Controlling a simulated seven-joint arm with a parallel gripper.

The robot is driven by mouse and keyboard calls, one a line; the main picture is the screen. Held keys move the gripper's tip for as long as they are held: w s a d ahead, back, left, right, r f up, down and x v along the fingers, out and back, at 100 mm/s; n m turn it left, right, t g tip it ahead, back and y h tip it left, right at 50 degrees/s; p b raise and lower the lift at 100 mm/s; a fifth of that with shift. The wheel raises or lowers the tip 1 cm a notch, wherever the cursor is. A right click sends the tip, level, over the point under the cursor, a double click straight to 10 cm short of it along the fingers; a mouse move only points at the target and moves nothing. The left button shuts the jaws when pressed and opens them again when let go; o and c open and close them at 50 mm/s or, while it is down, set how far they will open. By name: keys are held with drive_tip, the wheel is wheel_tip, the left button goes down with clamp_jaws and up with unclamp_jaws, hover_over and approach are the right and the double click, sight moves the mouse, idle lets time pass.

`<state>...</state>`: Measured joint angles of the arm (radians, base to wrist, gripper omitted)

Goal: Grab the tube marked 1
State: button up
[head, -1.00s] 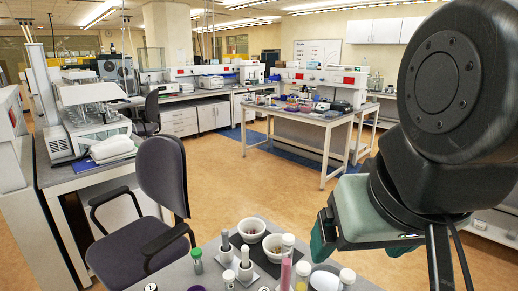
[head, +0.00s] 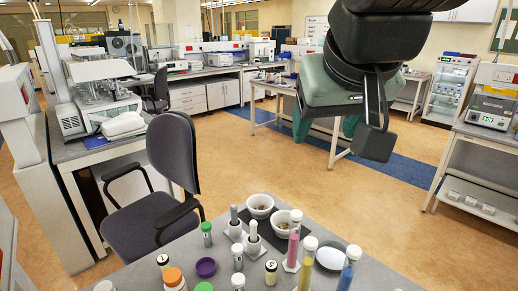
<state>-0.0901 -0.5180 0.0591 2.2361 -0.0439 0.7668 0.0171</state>
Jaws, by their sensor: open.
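Several capped tubes stand on the grey table at the bottom of the head view. Tall ones hold pink (head: 292,251), yellow (head: 305,270) and blue (head: 347,277) contents. A green-capped tube (head: 207,238) and a white-capped tube (head: 237,258) stand further left. Two small vials, one at the left (head: 163,262) and one near the middle (head: 271,273), have dark marks on top. I cannot make out which tube is marked 1. My gripper (head: 324,137) is open and empty, raised well above and beyond the tubes, with its green fingers apart.
Two white bowls (head: 260,206) with small pieces, a white dish (head: 331,257), a purple cap (head: 206,267) and an orange-capped bottle (head: 173,279) share the crowded tabletop. A dark chair (head: 172,155) stands at the table's left. The floor beyond is clear.

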drive_tip(key=w+a+n+t+y, duration=0.1)
drive_tip(key=w+a, duration=0.5)
drive_tip(key=w, duration=0.2)
drive_tip(key=n+t+y, duration=0.3)
drive_tip(key=n+y, duration=0.1)
drive_tip(key=y, duration=0.2)
hover_over(205, 226)
drive_tip(key=s+d, duration=0.2)
drive_tip(key=s, duration=0.2)
wheel_tip(205, 226, down, 4)
drive_tip(key=r, duration=0.1)
drive_tip(key=f, duration=2.7)
drive_tip(key=d+f, duration=0.1)
drive_tip(key=f, duration=1.2)
drive_tip(key=shift+f, duration=0.3)
drive_tip(key=shift+w+a+f, duration=0.15)
drive_tip(key=shift+a+f, duration=0.05)
drive_tip(key=shift+x, duration=3.5)
drive_tip(key=shift+d+f, duration=0.1)
drive_tip(key=c, duration=1.1)
